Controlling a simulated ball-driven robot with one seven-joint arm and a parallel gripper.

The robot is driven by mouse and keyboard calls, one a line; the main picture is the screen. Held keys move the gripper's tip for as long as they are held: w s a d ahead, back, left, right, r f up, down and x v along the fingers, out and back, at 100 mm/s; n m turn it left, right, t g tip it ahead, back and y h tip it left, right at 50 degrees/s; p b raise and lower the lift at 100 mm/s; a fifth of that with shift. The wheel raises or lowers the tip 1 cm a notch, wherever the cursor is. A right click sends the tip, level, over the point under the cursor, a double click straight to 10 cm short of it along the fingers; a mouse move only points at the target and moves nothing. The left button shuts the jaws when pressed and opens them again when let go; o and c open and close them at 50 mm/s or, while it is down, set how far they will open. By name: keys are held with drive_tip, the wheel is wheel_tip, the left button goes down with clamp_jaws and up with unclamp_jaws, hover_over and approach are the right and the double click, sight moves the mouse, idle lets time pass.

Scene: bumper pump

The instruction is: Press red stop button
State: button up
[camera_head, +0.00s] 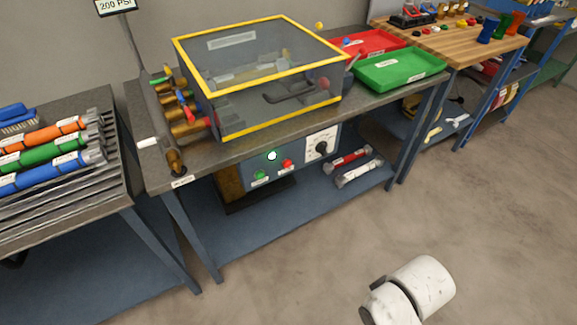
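The red stop button (287,163) is small and sits on the front of the blue-grey control box (303,162) under the middle bench. A green button (260,175) is to its left, and a glowing whitish-green lamp (272,156) is between and above them. A black dial on a white plate (330,136) is to the right. White rounded links of my arm show at the bottom right, well apart from the box. My gripper's fingers are not in view.
The bench top (222,158) overhangs the control box, with a yellow-framed clear enclosure (262,75) on it. Red-ended and white-ended cylinders (350,160) lie on the lower shelf (262,222). A bench leg (192,232) stands left. The floor in front is clear.

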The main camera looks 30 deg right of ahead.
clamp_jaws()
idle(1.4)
